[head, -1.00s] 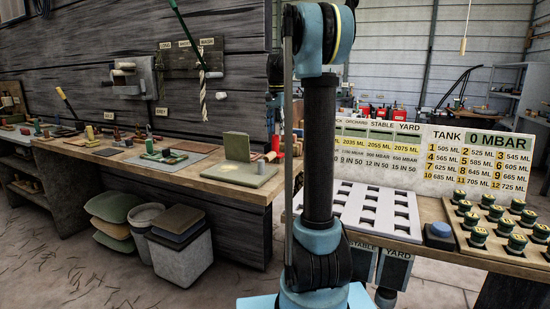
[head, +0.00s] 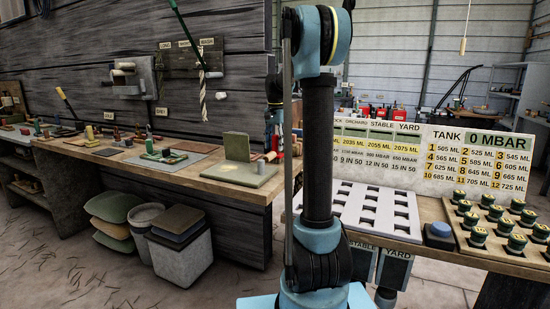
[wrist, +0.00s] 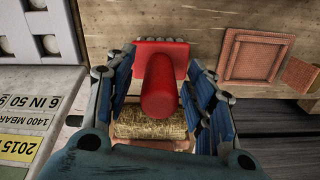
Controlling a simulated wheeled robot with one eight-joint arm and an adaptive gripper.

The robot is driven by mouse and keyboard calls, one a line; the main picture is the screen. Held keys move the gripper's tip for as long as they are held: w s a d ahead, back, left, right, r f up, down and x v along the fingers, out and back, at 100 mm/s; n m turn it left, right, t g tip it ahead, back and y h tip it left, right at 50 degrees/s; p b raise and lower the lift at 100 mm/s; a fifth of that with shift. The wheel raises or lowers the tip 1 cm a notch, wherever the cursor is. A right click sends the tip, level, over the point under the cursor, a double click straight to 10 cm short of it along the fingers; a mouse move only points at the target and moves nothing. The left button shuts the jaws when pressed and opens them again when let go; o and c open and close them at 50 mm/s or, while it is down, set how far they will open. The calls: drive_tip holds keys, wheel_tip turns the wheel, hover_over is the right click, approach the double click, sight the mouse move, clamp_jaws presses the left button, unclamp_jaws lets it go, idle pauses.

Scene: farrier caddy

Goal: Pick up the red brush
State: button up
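The red brush (wrist: 159,88) is in the middle of the wrist view, with a rounded red handle toward the camera and a wider red block at its top end. My gripper (wrist: 160,90) is open, with one blue-padded finger on each side of the brush. A gap shows between the left finger and the handle; the right finger is closer, and I cannot tell whether it touches. In the head view my own arm hides most of the gripper, and I cannot make out the brush clearly.
A straw-coloured bristly block (wrist: 150,123) lies below the handle in the wrist view. A labelled white panel (wrist: 32,115) stands at left. A green stand (head: 238,172) is on the bench.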

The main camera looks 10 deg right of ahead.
clamp_jaws()
wheel_tip(320, 180, up, 10)
drive_tip(key=shift+r, duration=0.1)
idle(0.5)
drive_tip(key=c, duration=0.8)
unclamp_jaws()
clamp_jaws()
